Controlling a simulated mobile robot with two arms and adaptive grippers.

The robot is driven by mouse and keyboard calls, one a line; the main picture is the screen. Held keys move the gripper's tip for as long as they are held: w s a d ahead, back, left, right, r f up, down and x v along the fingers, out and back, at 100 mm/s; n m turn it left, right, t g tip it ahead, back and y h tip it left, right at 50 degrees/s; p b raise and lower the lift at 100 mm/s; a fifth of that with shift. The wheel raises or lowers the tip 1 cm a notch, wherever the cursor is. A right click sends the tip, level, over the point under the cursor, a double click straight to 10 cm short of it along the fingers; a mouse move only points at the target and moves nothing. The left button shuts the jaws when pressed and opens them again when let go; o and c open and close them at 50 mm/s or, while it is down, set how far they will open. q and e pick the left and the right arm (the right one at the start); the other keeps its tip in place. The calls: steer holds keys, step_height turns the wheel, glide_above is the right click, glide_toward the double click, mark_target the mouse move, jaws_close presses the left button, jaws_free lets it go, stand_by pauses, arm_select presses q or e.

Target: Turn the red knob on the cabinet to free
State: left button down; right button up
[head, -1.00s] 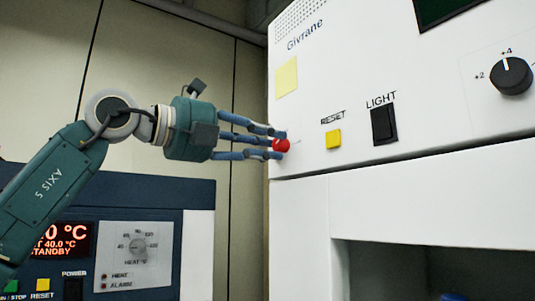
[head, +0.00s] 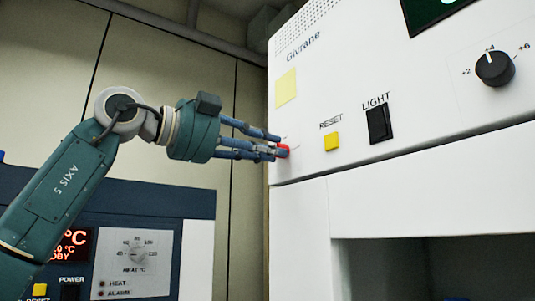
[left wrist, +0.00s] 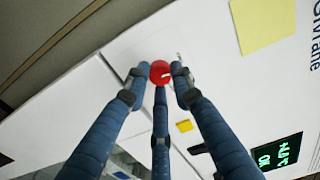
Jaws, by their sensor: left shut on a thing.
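The red knob (head: 283,151) is on the white cabinet (head: 400,200), near the left edge of its front panel. In the left wrist view the knob (left wrist: 160,72) is round with a white pointer mark at its right side. My left gripper (head: 278,148) reaches in from the left, its blue fingers around the knob. It is shut on the knob, with fingertips on both sides and a third finger below in the wrist view. The labels beside the knob are too small to read. My right gripper is not in view.
Right of the knob are a yellow RESET button (head: 331,141), a black LIGHT switch (head: 379,124) and a black dial (head: 495,69). A yellow note (head: 286,88) is above the knob. A dark blue unit (head: 180,200) with a red display stands at lower left.

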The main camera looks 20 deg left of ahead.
arm_select(q)
steer(key=shift+d+f+n, duration=0.1)
steer(key=shift+f+n, duration=0.05)
steer(key=shift+n, duration=0.65)
steer(key=c, duration=1.5)
jaws_free()
steer(key=shift+s, duration=0.1)
steer(key=shift+r, duration=0.2)
steer(key=v, duration=1.2)
